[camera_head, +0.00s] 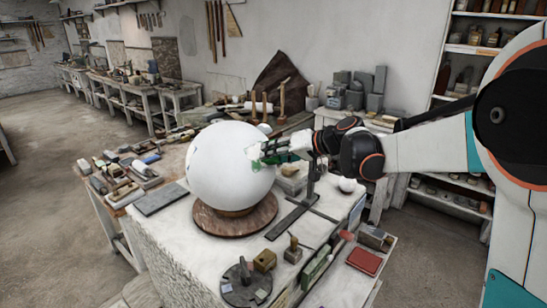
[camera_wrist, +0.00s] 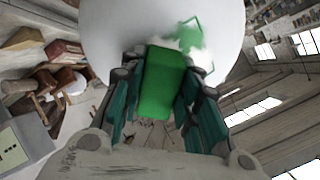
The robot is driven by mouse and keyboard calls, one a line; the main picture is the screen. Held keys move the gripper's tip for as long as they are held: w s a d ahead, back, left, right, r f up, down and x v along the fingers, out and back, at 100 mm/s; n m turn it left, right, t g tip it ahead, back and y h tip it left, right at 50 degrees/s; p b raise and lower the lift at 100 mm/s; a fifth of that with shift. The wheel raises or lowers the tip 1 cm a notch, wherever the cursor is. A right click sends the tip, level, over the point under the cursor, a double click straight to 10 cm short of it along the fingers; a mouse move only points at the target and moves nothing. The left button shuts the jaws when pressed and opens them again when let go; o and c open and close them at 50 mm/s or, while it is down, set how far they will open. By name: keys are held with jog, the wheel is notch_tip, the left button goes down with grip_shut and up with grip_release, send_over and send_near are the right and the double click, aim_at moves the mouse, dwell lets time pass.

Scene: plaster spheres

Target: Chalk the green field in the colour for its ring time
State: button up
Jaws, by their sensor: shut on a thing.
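A large white plaster sphere (camera_head: 222,168) sits on a round brown turntable (camera_head: 265,222) on the workbench. My gripper (camera_head: 285,152) is at the right side of the sphere. In the wrist view my gripper (camera_wrist: 160,85) is shut on a green block (camera_wrist: 165,80), which points at the sphere (camera_wrist: 115,25). The block's far end is at or very near the surface; I cannot tell if it touches. A green-edged field (camera_wrist: 199,32) shows on the sphere just beyond the block, with a whitish patch beside it. The gripper hides part of this area in the head view.
A dark grey disc (camera_head: 238,288) with a short post stands at the bench front. A red box (camera_head: 365,262) and a long green box (camera_head: 318,266) lie at the right. A small white ball (camera_head: 347,184) is behind. Tools crowd the left bench side.

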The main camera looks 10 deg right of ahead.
aim_at(263, 166)
dwell(0.4)
jog(key=shift+s+d+f, duration=0.1)
jog(key=shift+s+d, duration=0.1)
jog(key=shift+s, duration=0.35)
jog(key=shift+s+d+f, duration=0.1)
jog(key=shift+s+d, duration=0.05)
jog(key=shift+s, duration=0.35)
jog(key=shift+w+a+f+b, duration=0.35)
jog(key=shift+w+a+b, duration=0.05)
jog(key=shift+a+b, duration=0.15)
jog(key=shift+s+a+f+b, duration=0.15)
jog(key=shift+s+f+b, duration=0.35)
jog(key=shift+s+f, duration=0.2)
jog(key=shift+r, duration=0.1)
